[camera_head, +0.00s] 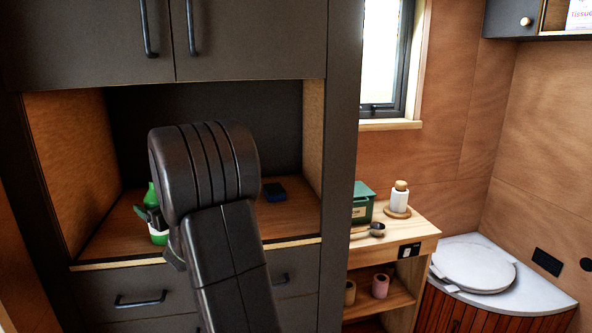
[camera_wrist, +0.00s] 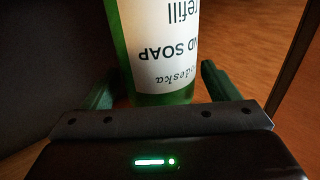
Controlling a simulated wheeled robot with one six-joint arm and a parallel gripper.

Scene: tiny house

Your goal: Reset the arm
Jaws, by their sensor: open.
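A green soap bottle (camera_head: 152,194) with a white label stands on the wooden niche counter, left of my arm and partly hidden by my gripper. In the wrist view the soap bottle (camera_wrist: 160,45) is close and large, its label text upside down. My gripper (camera_wrist: 156,88) is open, with a green-lit finger on each side of the bottle and a visible gap on both sides. In the head view my arm covers most of the gripper. The arm reaches forward into the niche.
Niche side walls and upper cabinets (camera_head: 245,40) enclose the space. A side shelf holds a green box (camera_head: 363,203), a white bottle (camera_head: 399,198) and a dark scoop (camera_head: 376,230). A round lid (camera_head: 474,267) sits far right.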

